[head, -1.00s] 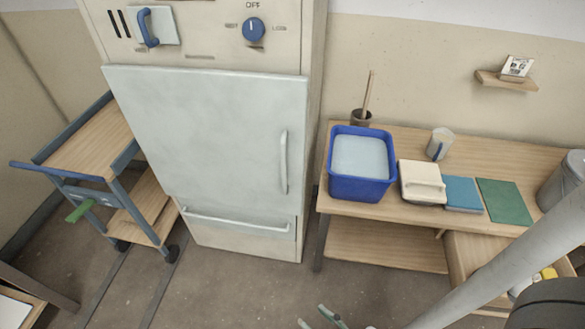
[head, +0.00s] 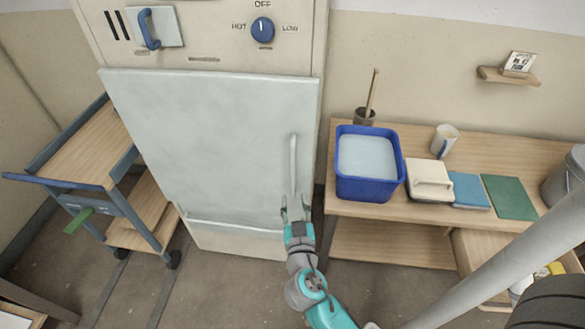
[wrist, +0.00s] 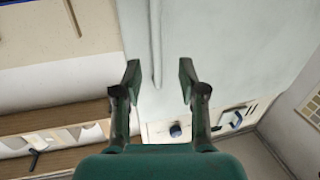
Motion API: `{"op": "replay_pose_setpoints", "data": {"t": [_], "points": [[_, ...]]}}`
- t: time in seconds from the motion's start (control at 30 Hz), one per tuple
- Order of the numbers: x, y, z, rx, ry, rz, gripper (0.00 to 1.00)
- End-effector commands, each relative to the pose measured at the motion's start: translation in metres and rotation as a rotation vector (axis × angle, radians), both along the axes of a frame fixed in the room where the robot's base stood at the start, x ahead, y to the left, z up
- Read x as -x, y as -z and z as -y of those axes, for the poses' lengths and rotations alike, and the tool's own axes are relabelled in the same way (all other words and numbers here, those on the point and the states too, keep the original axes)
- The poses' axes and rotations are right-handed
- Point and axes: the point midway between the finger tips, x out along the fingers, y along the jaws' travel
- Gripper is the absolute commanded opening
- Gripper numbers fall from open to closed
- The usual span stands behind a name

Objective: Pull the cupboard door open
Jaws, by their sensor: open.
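The pale grey cupboard door (head: 200,140) is in the head view, on the tall cream cabinet, and looks shut. Its upright bar handle (head: 293,160) is near the door's right edge. My gripper (head: 296,207) is open in front of the door at the handle's lower end. In the wrist view, the handle (wrist: 157,45) appears between the two spread fingers of my gripper (wrist: 160,72), nearer the left one. Neither finger visibly touches it, and I cannot tell the depth left between them.
A dial (head: 262,30) and a blue hook-like lever (head: 150,30) are above the door. A trolley (head: 85,150) stands left. At right, a wooden bench (head: 430,225) carries a blue bucket (head: 368,185) and other items. Floor in front is partly clear.

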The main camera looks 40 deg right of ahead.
Motion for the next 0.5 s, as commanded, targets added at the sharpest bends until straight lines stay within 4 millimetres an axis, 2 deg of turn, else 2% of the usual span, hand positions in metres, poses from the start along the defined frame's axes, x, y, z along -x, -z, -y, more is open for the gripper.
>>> {"op": "replay_pose_setpoints", "data": {"t": [0.27, 0.5], "points": [[-0.015, -0.011, 0.014, 0.004, 0.042, 0.037, 0.41], [-0.043, -0.011, 0.039, 0.005, 0.042, 0.037, 0.41]]}}
